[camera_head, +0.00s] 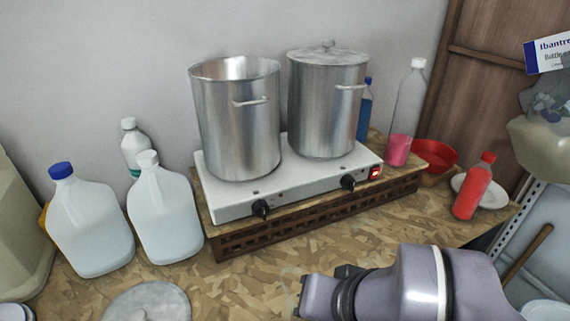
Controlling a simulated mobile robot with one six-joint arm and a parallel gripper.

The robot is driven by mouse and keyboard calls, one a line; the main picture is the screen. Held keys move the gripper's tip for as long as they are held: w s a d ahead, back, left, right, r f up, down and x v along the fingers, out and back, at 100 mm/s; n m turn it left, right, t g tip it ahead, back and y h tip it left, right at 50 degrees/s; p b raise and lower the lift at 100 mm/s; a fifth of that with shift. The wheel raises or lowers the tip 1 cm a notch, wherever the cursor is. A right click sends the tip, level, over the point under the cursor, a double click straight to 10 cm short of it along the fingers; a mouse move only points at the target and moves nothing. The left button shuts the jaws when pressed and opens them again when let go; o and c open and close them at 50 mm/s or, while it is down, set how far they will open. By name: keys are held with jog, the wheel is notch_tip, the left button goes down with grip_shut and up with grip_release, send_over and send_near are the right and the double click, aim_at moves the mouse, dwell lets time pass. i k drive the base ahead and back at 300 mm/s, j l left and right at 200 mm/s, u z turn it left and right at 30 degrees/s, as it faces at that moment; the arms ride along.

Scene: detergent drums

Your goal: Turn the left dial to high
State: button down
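A white two-burner hot plate (232,206) sits on a brown slatted crate (300,228). The left dial (261,209) is a black knob on its front face, below the left pot. The right dial (348,182) is a similar black knob further right. The pointer direction of both dials is too small to read. My arm reaches in from the lower right, and its end, my gripper (302,297), is below and in front of the hot plate, apart from both dials. Its fingers cannot be made out clearly.
An open steel pot (238,135) and a lidded steel pot (328,110) stand on the plates. A red switch (376,172) is right of the right dial. White jugs (165,215) stand left. A red bottle (472,188) and red bowl (436,153) are right. A round lid (148,302) lies front left.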

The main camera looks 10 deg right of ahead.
aim_at(261, 208)
jog(key=j+z, duration=0.15)
jog(key=j, duration=0.55)
jog(key=k+j+z, duration=0.15)
jog(key=j, duration=0.5)
jog(key=i+j, duration=0.05)
